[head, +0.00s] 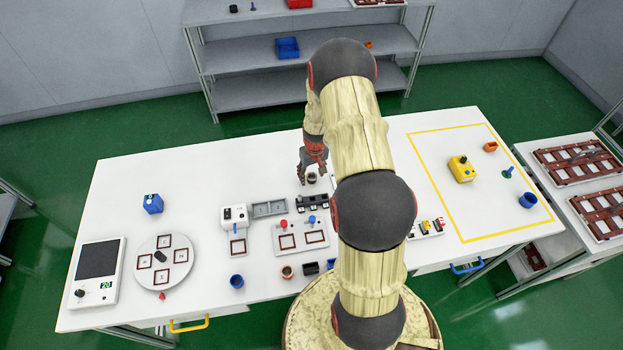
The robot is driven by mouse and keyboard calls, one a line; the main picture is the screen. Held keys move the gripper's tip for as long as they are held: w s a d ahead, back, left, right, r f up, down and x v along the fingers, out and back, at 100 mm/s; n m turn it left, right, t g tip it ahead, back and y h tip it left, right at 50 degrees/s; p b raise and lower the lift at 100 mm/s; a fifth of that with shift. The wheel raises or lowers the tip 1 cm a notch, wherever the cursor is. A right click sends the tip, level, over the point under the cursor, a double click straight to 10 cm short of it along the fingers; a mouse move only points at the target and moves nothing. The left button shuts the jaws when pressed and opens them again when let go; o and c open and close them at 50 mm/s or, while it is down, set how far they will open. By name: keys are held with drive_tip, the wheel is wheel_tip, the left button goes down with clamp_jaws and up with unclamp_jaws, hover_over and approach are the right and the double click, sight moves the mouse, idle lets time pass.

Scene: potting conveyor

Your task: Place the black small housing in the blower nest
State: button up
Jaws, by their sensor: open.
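My gripper (312,172) points down over the back middle of the white table and is open. A small dark round part (311,178) shows right at its fingertips; I cannot tell whether it stands on something or touches the fingers. A small black block (310,268) lies at the front middle of the table. Another small black piece (160,256) lies on the round white plate (146,279) at left. I cannot tell which nest is the blower's.
A grey two-part tray (269,208) and a black rack (312,203) stand in front of my gripper. A white fixture (286,250) with red and blue knobs is nearer. Blue cup (237,281) and brown cup (287,272) stand at the front.

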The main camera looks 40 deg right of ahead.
drive_tip(key=shift+f, duration=0.55)
drive_tip(key=shift+c, duration=0.3)
drive_tip(key=c, duration=0.9)
